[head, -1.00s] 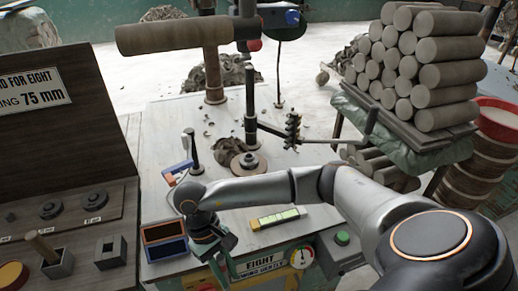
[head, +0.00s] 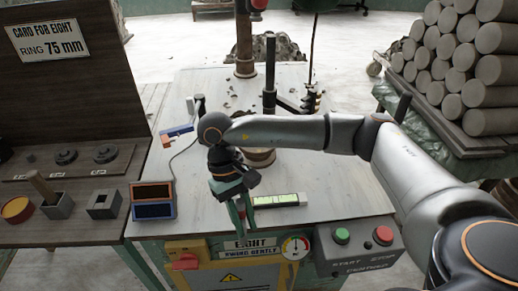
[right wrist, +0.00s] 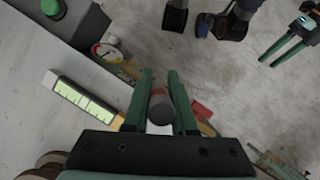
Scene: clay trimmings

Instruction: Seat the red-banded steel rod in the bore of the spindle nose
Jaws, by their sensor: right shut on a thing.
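My right gripper (head: 243,215) hangs over the front edge of the bench in the head view. In the right wrist view its green fingers (right wrist: 161,95) are shut on the red-banded steel rod (right wrist: 160,108), whose grey end and red band show between them. A round brown and metal fitting (head: 262,158), which looks like the spindle nose, is on the bench behind my right forearm. Its bore is hidden. The gripper is apart from it, nearer the front edge. My left gripper (right wrist: 288,42) shows at the upper right of the wrist view, its fingers apart and empty.
A green-lit level strip (head: 279,201) lies right of the gripper. An orange and blue framed box (head: 153,201) stands left. A dark upright post (head: 269,75) rises behind the arm. Start and stop buttons (head: 342,235) and a gauge (head: 295,247) are at the front. Clay logs (head: 465,60) are stacked right.

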